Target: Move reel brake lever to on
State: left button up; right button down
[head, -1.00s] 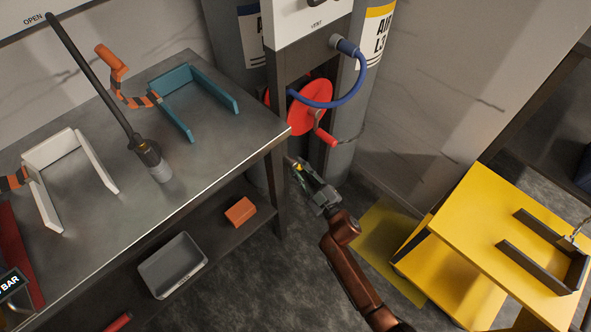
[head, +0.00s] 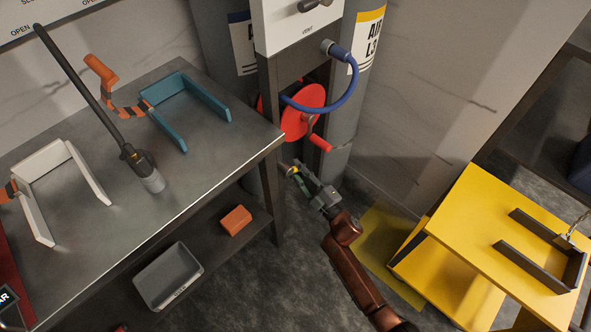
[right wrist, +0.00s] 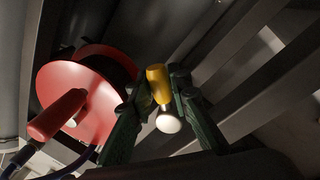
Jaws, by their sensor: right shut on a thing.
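The reel brake lever shows in the right wrist view as a short yellow grip (right wrist: 157,78) with a pale rounded end. My right gripper (right wrist: 156,88) has its two dark green fingers on either side of the grip and is shut on it. In the head view my right gripper (head: 294,170) is low beside the bench's right leg, below the red reel (head: 301,112). The lever is mostly hidden there by the fingers. The red reel with its red crank handle (right wrist: 57,114) is left of the lever in the wrist view. My left gripper is not in view.
The metal bench (head: 215,165) stands close on the left, with a grey bin (head: 168,277) and an orange block (head: 236,220) on its lower shelf. A blue hose (head: 352,85) loops above the reel. A yellow stand (head: 480,215) is at the right.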

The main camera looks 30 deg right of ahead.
jog(key=c, duration=2.2)
grip_release()
jog(key=shift+o, duration=0.5)
jog(key=v, duration=1.2)
